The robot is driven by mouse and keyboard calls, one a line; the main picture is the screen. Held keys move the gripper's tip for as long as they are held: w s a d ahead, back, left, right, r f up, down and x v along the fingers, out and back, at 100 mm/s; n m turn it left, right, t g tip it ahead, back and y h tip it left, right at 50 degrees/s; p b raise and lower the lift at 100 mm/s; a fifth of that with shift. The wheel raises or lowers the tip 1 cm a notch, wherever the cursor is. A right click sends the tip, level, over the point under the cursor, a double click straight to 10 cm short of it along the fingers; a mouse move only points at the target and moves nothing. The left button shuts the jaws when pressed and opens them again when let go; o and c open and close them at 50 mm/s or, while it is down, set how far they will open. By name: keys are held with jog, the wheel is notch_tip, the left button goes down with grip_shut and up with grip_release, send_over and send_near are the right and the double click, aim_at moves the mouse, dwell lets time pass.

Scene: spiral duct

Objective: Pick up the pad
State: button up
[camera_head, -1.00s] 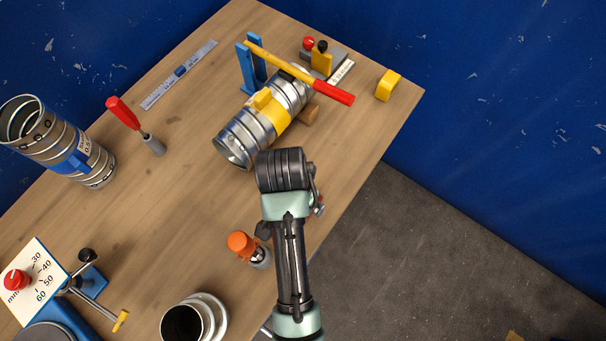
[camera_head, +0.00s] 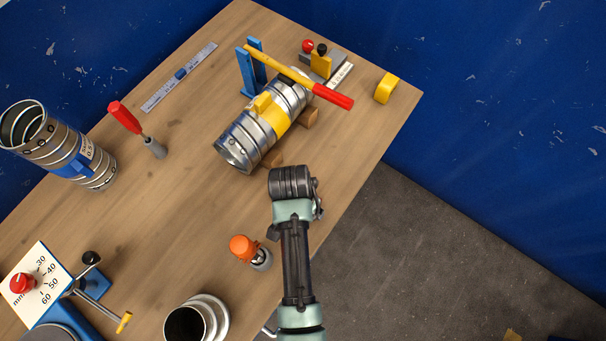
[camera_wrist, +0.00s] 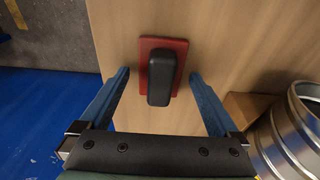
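The pad (camera_wrist: 162,72) shows in the wrist view as a flat red plate with a black, rounded handle on top. It lies on the wooden table, ahead of my gripper and roughly midway between its fingers. My gripper (camera_wrist: 160,88) is open, with one blue finger on each side and nothing between the fingertips touching them. In the head view my arm's end covers the spot, so the pad and the fingers are hidden there.
A metal spiral duct (camera_head: 238,147) with a yellow band rests on wooden blocks (camera_head: 308,117) beside my arm; it also shows at right in the wrist view (camera_wrist: 290,140). An orange-topped tool (camera_head: 243,248) stands nearby. The table edge is close on the other side.

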jog(key=c, duration=1.3)
notch_tip(320, 180, up, 10)
jog(key=shift+r+b, duration=0.1)
jog(key=shift+b, duration=0.4)
